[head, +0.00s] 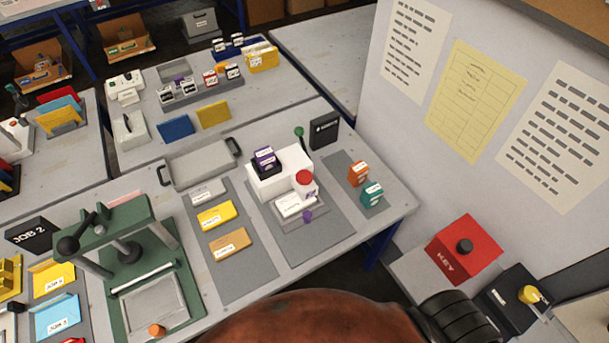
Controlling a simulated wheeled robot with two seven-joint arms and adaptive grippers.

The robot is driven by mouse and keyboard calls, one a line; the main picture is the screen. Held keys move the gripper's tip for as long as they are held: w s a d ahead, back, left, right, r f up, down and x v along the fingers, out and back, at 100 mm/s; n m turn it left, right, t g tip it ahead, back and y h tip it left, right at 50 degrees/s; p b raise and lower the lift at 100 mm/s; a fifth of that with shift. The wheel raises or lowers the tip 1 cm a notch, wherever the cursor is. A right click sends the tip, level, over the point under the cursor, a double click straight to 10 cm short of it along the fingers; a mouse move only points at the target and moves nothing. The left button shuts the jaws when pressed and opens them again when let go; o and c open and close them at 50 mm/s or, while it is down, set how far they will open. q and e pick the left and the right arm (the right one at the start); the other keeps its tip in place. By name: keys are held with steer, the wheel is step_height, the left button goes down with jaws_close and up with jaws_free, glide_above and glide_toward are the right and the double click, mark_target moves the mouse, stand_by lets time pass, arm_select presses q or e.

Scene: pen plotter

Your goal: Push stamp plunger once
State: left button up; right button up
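A white device (278,172) stands on a grey mat on the near table. On its front a white block with a round red top (304,178) sits above a white labelled plate (296,205); this red-topped part looks like the stamp plunger. It appears upright, and I cannot tell how far it is pressed. A dark block with a purple label (264,160) rests on the device. A small purple piece (307,217) is at its front edge. Neither of my grippers shows in this view, and nothing touches the red top.
A green press (128,240) with a black-knobbed lever stands at left. Orange (358,174) and teal (371,194) labelled blocks stand right of the device. A black sign (324,130) is behind. Labelled cards (229,244) lie to its left. A red box (464,248) is lower right.

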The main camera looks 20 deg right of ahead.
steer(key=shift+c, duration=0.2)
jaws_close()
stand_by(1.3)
